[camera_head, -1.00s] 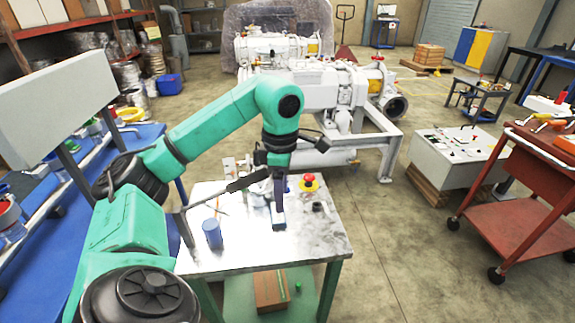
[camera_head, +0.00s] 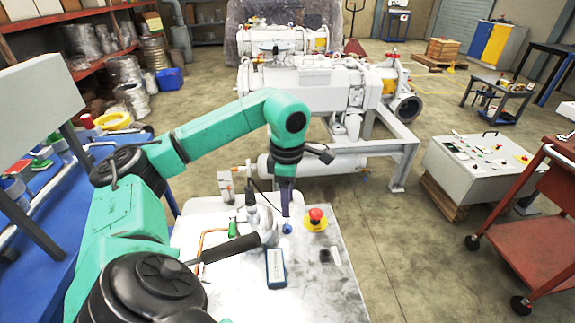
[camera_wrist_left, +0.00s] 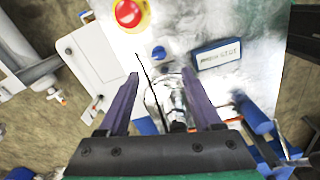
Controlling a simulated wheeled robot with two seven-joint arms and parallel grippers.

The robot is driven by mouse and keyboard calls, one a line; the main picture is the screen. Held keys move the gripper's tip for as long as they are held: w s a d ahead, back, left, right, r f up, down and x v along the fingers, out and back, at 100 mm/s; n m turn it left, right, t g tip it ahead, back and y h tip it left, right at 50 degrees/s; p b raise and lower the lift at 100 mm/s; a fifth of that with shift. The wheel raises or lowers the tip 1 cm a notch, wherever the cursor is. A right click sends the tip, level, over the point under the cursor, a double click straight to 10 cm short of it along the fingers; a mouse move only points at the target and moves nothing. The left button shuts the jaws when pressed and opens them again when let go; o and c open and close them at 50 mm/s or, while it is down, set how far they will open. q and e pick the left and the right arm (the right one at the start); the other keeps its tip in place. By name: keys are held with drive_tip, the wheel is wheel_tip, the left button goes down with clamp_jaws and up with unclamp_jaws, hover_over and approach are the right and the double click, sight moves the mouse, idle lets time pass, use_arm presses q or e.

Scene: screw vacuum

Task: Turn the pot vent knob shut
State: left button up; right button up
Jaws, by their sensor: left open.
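A small blue knob (camera_head: 287,228) stands on the metal-topped table beside the red emergency button; I take it for the vent knob, though its pot is not clear. It also shows in the left wrist view (camera_wrist_left: 158,53). My left gripper (camera_head: 286,212) points down just behind the knob in the head view, its purple fingers apart and empty. In the left wrist view, the knob lies just beyond the open fingertips (camera_wrist_left: 158,74), between their lines. A shiny rounded metal part (camera_wrist_left: 165,95) shows between the fingers. My right gripper is not in view.
A red emergency button (camera_head: 316,215) on a yellow base stands right of the knob. A blue-and-white box (camera_head: 276,268) and a dark rod (camera_head: 228,248) are in front. The white vacuum pump (camera_head: 310,85) stands behind. The table's front right is mostly clear.

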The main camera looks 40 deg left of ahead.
sight(287, 225)
use_arm(q)
wheel_tip(287, 225, down, 10)
drive_tip(key=shift+w+a+r, duration=0.1)
drive_tip(key=shift+r, duration=0.05)
clamp_jaws()
